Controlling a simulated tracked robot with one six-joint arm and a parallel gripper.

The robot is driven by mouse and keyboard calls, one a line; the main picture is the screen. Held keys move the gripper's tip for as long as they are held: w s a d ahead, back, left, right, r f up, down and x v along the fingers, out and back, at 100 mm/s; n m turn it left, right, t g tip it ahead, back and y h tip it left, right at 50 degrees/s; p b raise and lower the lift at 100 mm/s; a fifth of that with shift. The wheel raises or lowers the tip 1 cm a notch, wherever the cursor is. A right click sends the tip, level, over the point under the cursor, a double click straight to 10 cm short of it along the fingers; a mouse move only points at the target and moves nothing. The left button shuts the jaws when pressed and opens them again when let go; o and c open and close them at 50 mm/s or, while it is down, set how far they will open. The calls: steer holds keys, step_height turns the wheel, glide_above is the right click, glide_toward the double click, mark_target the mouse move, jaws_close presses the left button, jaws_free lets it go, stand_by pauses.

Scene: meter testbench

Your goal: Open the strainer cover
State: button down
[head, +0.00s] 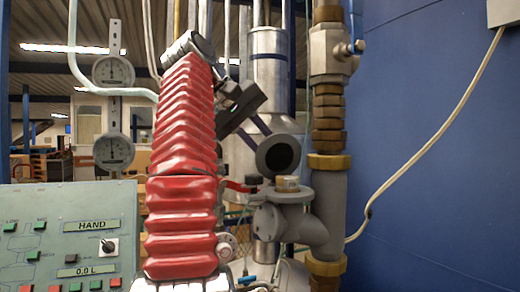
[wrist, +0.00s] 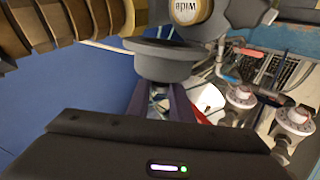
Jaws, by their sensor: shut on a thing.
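The strainer cover (head: 278,153), a grey round cap, is tilted with its dark round face toward the head camera. It shows just above the grey pipe body (head: 300,218) with a brass cap on top. Whether it touches that body is not clear. My gripper (head: 262,134) comes in from the upper left, its fingers shut on the cover's edge. In the wrist view the cover (wrist: 160,62) lies at the ends of my gripper (wrist: 162,98). The exact contact is partly hidden.
A vertical pipe with brass fittings (head: 328,118) stands close right of the cover. A brass-coloured round cap (head: 287,183) sits just below it. A green control panel (head: 75,235) stands at left. The blue wall (head: 435,130) is at right.

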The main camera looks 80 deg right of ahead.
steer(key=shift+w, duration=0.15)
steer(key=c, duration=1.6)
jaws_free()
steer(key=shift+w+a+r, duration=0.3)
steer(key=shift+w+r, duration=0.05)
steer(key=shift+w, duration=0.1)
